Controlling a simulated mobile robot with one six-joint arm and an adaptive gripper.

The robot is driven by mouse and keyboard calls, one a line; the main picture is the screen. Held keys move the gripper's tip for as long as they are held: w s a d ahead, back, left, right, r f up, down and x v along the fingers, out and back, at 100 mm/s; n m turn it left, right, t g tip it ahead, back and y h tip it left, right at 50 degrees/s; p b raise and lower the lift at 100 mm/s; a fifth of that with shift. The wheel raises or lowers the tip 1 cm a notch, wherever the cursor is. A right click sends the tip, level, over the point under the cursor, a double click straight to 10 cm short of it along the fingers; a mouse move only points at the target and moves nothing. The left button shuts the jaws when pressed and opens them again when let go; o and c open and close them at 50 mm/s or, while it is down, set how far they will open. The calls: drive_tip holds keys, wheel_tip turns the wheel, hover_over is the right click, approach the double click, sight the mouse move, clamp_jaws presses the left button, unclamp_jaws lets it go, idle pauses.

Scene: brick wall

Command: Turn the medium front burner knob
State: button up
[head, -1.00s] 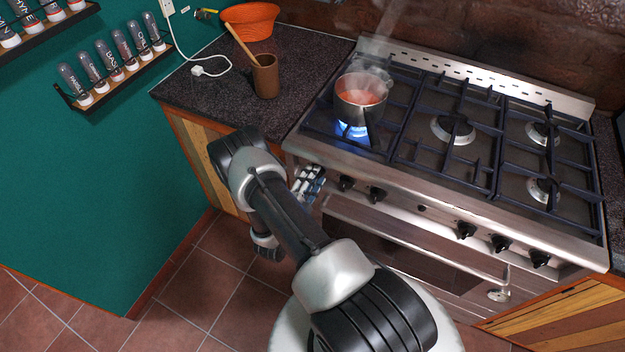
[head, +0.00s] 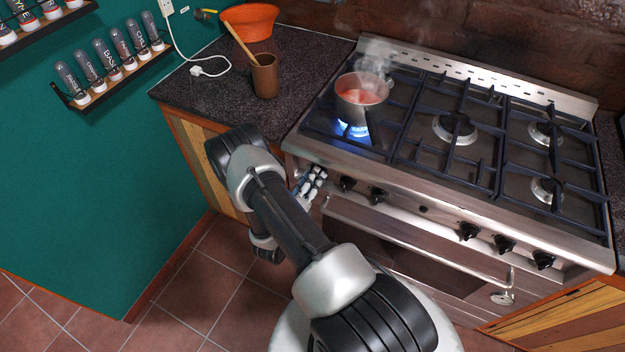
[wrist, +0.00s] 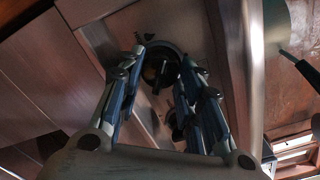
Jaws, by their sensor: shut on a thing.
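My gripper (head: 310,184) is at the left end of the stove's steel front panel (head: 405,213). In the wrist view, its two fingers (wrist: 164,66) reach forward on either side of a dark round stove knob (wrist: 158,76) and are shut on it. In the head view this knob is hidden behind the gripper. Several other black knobs show to its right, the nearest (head: 347,184) close beside the gripper. Which burner the held knob serves cannot be told from any marking.
A steaming pot (head: 350,104) with red contents stands over a lit blue flame on the left burner. The oven door handle (head: 420,245) runs below the knobs. A dark counter (head: 210,105) with a brown cup (head: 265,80) and orange bowl (head: 250,20) lies left of the stove.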

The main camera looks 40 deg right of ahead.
drive_tip(key=m+b, duration=0.1)
drive_tip(key=m, duration=0.9)
drive_tip(key=shift+m, duration=0.6)
drive_tip(key=o, duration=1.1)
drive_tip(key=v, duration=1.2)
